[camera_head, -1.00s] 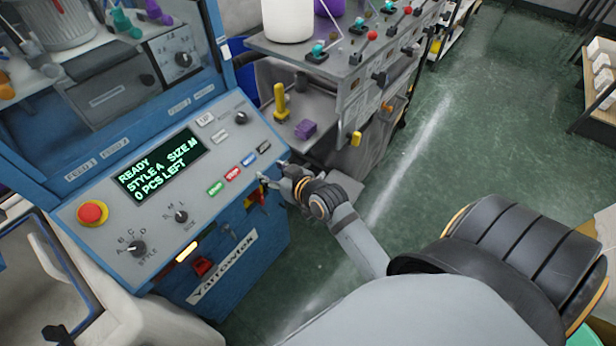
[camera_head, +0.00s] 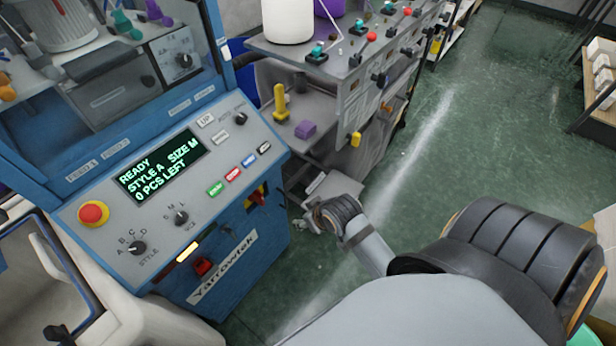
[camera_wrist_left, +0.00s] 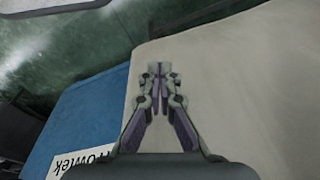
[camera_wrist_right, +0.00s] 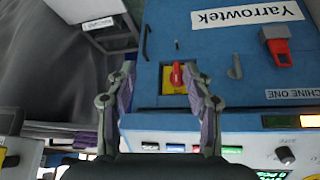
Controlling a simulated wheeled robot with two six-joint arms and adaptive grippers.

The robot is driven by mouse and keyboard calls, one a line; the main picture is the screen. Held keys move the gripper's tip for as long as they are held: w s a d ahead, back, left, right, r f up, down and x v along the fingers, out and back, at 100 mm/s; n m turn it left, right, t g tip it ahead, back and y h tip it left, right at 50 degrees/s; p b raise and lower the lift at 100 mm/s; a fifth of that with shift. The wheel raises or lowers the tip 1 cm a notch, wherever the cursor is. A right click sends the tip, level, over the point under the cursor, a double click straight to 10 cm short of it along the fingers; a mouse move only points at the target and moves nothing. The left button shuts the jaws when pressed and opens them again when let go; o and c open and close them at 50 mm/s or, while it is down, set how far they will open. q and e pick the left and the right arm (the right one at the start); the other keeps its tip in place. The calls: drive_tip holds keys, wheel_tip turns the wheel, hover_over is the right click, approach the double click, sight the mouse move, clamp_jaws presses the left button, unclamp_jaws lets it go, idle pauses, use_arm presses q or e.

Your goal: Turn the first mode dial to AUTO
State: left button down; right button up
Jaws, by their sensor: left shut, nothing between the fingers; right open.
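The blue machine's sloped panel (camera_head: 205,210) carries a small black mode dial (camera_head: 240,118) at its upper right end. Small marks stand around the dial, and its exact pointer position is too small to tell. My right gripper (camera_head: 312,222) is to the right of the machine and below the panel, apart from the dial. In the right wrist view it is open and empty (camera_wrist_right: 163,80), facing the machine's front with a red switch on a yellow plate (camera_wrist_right: 178,78) beyond. My left gripper (camera_wrist_left: 159,70) is shut and empty over a pale surface, outside the head view.
The panel also holds a lit screen (camera_head: 162,165), a red stop button (camera_head: 93,213), coloured push buttons (camera_head: 233,174), a size dial (camera_head: 180,217) and a style dial (camera_head: 137,248). A grey neighbouring machine (camera_head: 330,130) stands close on the right. Open green floor (camera_head: 440,150) lies beyond.

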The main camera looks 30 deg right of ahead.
drive_tip(key=n+t+y+b, duration=0.3)
drive_tip(key=t+y, duration=0.2)
drive_tip(key=t, duration=0.1)
approach(243, 117)
drive_tip(key=p+x, duration=0.1)
drive_tip(key=x, duration=0.6)
drive_tip(key=shift+w+a, duration=0.15)
drive_tip(key=shift+w, duration=0.05)
drive_tip(key=shift+w+a+f, duration=0.1)
drive_tip(key=shift+w+f, duration=0.25)
drive_tip(key=shift+w, duration=0.1)
use_arm(q)
drive_tip(key=s+f, duration=1)
drive_tip(key=s, duration=0.3)
drive_tip(key=shift+a+f, duration=0.4)
use_arm(e)
drive_tip(key=shift+c, duration=0.2)
